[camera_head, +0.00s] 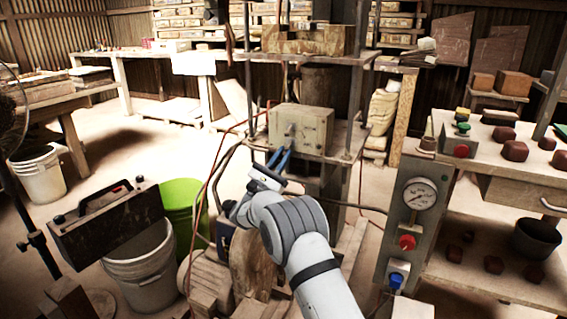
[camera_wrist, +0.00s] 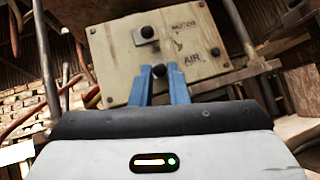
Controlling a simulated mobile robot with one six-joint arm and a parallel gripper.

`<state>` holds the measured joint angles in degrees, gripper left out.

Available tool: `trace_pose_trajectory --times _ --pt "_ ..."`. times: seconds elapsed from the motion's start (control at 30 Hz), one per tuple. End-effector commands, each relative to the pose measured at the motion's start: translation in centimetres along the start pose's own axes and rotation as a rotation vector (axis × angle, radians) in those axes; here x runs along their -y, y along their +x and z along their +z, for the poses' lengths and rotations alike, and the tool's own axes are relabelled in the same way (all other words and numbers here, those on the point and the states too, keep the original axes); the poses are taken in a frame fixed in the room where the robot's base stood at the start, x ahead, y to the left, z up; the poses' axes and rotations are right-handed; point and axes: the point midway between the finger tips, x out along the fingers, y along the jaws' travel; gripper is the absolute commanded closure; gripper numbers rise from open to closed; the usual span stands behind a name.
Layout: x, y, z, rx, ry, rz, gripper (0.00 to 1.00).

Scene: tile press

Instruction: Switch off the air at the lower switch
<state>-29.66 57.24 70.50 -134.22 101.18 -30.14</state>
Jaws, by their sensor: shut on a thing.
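The beige switch box (camera_head: 313,124) stands on the press frame in the head view. In the wrist view its panel (camera_wrist: 110,62) carries the words MOTOR and AIR. A dark upper switch (camera_wrist: 147,32) sits beside MOTOR, clear of my fingers. The dark lower switch (camera_wrist: 159,69), beside AIR, sits between my blue fingertips. My gripper (camera_head: 280,158) is in front of the box, and its fingers (camera_wrist: 160,76) are shut on the lower switch. The fingers partly hide the switch, so I cannot tell its position clearly.
A grey post with a gauge (camera_head: 419,194), a red knob (camera_head: 407,242) and a blue knob (camera_head: 396,281) stands to the right. Cables and hoses (camera_head: 209,190) hang left of my arm. A dark case (camera_head: 110,226) and white bucket (camera_head: 147,270) stand further left.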

Motion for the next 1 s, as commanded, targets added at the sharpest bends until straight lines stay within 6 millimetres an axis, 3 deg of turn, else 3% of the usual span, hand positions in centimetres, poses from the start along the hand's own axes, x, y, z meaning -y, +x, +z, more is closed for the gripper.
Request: trace_pose_trajectory --times 0.3,0.8,0.83,1.0 --pt "0.34 -0.3 -0.88 0.103 0.022 0.005 1.0" --pt "0.36 -0.22 -0.85 0.119 0.026 0.006 1.0" --pt "0.36 -0.21 -0.85 0.119 0.026 0.006 0.83" --pt "0.3 -0.14 -0.82 0.119 0.027 0.007 0.69"
